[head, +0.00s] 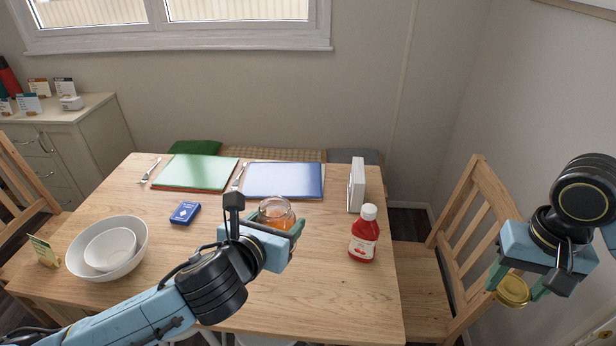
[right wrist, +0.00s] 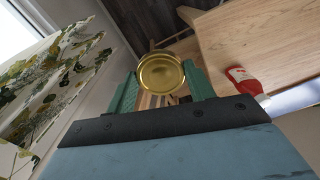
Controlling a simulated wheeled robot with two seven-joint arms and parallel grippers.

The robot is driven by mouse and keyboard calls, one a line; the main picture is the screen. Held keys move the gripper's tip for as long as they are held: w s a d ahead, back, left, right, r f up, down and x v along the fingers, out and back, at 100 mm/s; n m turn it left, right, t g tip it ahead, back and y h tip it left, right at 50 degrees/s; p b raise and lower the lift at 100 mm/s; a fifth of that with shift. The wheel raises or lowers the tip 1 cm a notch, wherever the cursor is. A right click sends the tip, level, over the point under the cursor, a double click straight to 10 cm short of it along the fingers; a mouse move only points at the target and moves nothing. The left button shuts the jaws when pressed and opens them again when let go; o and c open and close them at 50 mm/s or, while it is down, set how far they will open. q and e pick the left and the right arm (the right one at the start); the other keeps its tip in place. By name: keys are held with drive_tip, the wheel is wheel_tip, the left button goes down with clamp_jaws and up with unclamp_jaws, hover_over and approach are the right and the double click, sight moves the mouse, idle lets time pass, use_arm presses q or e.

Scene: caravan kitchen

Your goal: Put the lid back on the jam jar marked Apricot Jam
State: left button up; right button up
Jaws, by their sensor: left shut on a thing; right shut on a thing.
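An open glass jar (head: 276,214) with orange jam stands on the table; its label cannot be read from here. My left gripper (head: 296,232) is shut on the jar from the front, and its body hides the jar's lower part. A round gold lid (head: 513,291) is held in my right gripper (head: 516,285), off to the right of the table and far from the jar. In the right wrist view the lid (right wrist: 161,74) sits between the two green fingers (right wrist: 162,88).
A red ketchup bottle (head: 364,234) stands right of the jar, with a white upright box (head: 355,184) behind it. Two placemats (head: 284,180) lie at the back. Nested white bowls (head: 77,262), a blue card box (head: 185,212) and a small card (head: 43,251) are left. Wooden chairs (head: 470,215) flank the table.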

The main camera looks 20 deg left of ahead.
use_arm(q)
drive_tip(key=d+r+m+g+h, duration=0.1)
drive_tip(key=d+m+g+h, duration=0.2)
drive_tip(key=d+m+h, duration=0.4)
drive_tip(key=d+h, duration=0.1)
drive_tip(key=d, duration=0.6)
drive_tip(key=shift+d+m+h, duration=0.35)
drive_tip(key=shift+m+h, duration=0.05)
drive_tip(key=shift+w, duration=0.1)
use_arm(e)
drive_tip(key=a+r, duration=0.7)
drive_tip(key=a, duration=0.5)
drive_tip(key=a+r, duration=0.7)
drive_tip(key=a, duration=0.6)
drive_tip(key=shift+a+r, duration=0.25)
drive_tip(key=shift+a, duration=0.05)
drive_tip(key=shift+n, duration=0.3)
drive_tip(key=shift+f, duration=2.05)
drive_tip(key=shift+f, duration=0.85)
